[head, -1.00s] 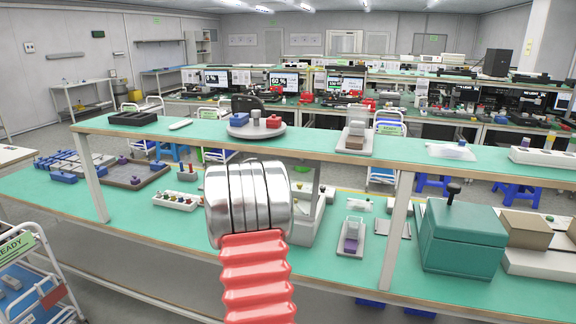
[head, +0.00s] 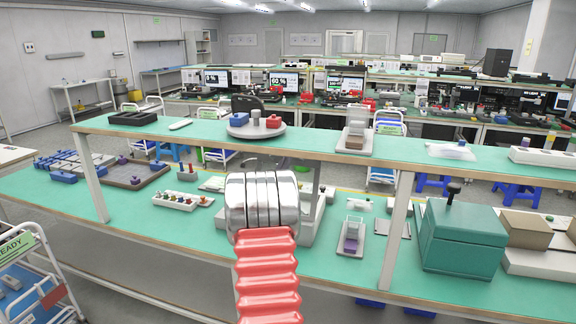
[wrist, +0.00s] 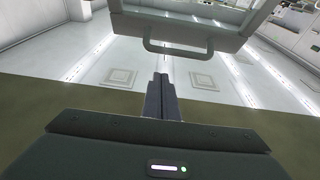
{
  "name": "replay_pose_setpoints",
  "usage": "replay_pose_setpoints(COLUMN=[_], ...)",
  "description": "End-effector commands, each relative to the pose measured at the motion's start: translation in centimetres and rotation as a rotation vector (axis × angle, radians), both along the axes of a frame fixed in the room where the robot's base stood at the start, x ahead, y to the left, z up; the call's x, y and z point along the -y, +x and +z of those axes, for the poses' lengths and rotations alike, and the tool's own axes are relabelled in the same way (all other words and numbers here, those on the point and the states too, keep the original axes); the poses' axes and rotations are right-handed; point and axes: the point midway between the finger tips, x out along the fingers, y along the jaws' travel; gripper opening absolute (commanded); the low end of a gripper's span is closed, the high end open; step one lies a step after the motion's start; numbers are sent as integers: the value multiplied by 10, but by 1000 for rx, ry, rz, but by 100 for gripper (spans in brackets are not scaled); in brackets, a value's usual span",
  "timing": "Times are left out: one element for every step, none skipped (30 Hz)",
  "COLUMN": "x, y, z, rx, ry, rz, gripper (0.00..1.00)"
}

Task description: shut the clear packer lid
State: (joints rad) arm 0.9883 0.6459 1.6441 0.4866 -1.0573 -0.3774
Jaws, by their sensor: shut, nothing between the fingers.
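In the wrist view my gripper (wrist: 160,80) is shut and empty, its dark fingers together. A pale-framed clear panel (wrist: 183,18), which looks like the packer lid, hangs at the top of this view. Its bar handle (wrist: 178,52) lies just above my fingertips in the picture, with no clear contact. The lid appears raised, with its far edge cut off. In the head view my arm hides my gripper and much of a pale grey machine (head: 306,232) on the bench. I cannot tell whether this machine is the packer.
The upper green shelf (head: 300,144) runs across above the bench, with a support post (head: 396,232) right of my arm. A teal box (head: 462,238) stands on the right. A small tray with a purple piece (head: 351,238) sits right of the arm.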

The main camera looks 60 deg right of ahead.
Motion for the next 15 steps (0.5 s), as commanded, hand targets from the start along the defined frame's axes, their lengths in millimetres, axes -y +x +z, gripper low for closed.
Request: replay_pose_setpoints(x=[5, 8, 12, 15, 17, 20, 23, 24, 26, 28, 29, 30, 30, 31, 31], y=[1, 1, 2, 2, 2, 3, 3, 3, 4, 4, 4, 4, 4, 4, 5], z=[-6, -8, -10, -12, -14, -15, -16, -17, -19, -19, -20, -20, -20, -20, -20], rx=[-1, -2, -1, -1, -1, -1, -1, -1, -1, -1, -1, -1, -1, -1, -1], ry=[3, 4, 3, 2, 2, 2, 1, 1, 2, 2, 2, 1, 1, 1, 1], rz=[0, -1, 0, 0, 0, 0, 0, 0, 0, 0, 0, 0, 0, 0, 0], gripper=[0, 0, 0, 0, 0, 0, 0, 0, 0, 0, 0, 0, 0, 0, 0])
